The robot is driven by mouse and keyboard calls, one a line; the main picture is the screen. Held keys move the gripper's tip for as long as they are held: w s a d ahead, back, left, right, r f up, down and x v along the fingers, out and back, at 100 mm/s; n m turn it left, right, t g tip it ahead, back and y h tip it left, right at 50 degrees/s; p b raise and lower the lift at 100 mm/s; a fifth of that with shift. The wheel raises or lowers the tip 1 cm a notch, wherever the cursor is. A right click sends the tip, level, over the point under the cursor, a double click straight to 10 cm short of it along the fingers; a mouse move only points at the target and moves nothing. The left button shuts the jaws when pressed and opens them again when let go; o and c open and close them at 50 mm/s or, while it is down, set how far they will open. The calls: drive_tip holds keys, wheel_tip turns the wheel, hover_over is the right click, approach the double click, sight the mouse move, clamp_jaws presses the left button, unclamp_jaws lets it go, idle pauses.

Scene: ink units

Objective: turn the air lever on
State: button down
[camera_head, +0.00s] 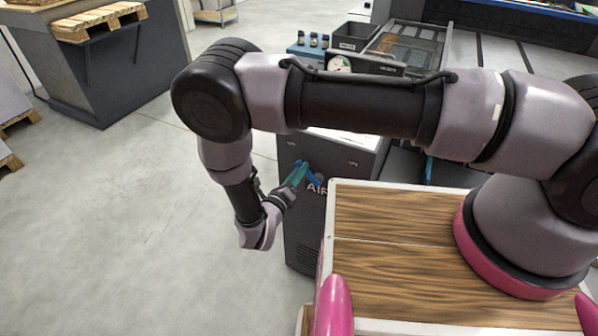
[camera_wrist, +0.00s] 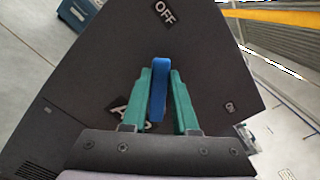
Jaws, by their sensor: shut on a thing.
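The air lever is a blue bar (camera_wrist: 158,86) on the dark front panel of a cabinet (camera_wrist: 75,115). In the head view the blue lever (camera_head: 314,179) shows beside my fingertips, just above the white AIR lettering (camera_head: 316,189). My gripper (camera_wrist: 160,85) has two teal fingers, one on each side of the lever, closed on it. It also shows in the head view (camera_head: 297,174), reaching the panel from the left. A white OFF label (camera_wrist: 164,12) lies beyond the lever's far end. The AIR lettering is partly hidden by a finger. A small label (camera_wrist: 230,107) at right is hard to read.
A wood-topped surface with a pale rim (camera_head: 400,215) lies right of the cabinet. A gauge (camera_head: 339,64) and small bottles (camera_head: 313,40) stand behind my arm. A dark bench with a pallet (camera_head: 98,22) is at far left. Open floor (camera_head: 120,210) lies left.

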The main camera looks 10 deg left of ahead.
idle(0.4)
drive_tip(key=d+m, duration=0.1)
drive_tip(key=m, duration=0.1)
drive_tip(key=d+r+m, duration=0.1)
drive_tip(key=m, duration=0.1)
drive_tip(key=shift+s+r, duration=0.15)
drive_tip(key=shift+s, duration=0.25)
drive_tip(key=m, duration=0.1)
drive_tip(key=d+m, duration=0.1)
drive_tip(key=m, duration=0.1)
drive_tip(key=s+d+m, duration=0.1)
drive_tip(key=m, duration=0.1)
drive_tip(key=shift+d+r, duration=0.15)
drive_tip(key=shift+r, duration=0.1)
drive_tip(key=m, duration=0.1)
drive_tip(key=d+m, duration=0.1)
drive_tip(key=m, duration=0.1)
drive_tip(key=d+m, duration=0.1)
drive_tip(key=shift+s+d+f, duration=0.2)
drive_tip(key=shift+s+f, duration=0.1)
drive_tip(key=shift+s, duration=0.05)
drive_tip(key=shift+s+d+f+m, duration=0.1)
drive_tip(key=shift+d+f+m, duration=0.2)
drive_tip(key=shift+m, duration=0.5)
drive_tip(key=shift+s+d+f+m, duration=0.15)
drive_tip(key=shift+d+m, duration=0.15)
drive_tip(key=shift+m, duration=0.5)
drive_tip(key=shift+s+d+f+m, duration=0.1)
drive_tip(key=shift+d+f+m, duration=0.2)
drive_tip(key=shift+m, duration=0.5)
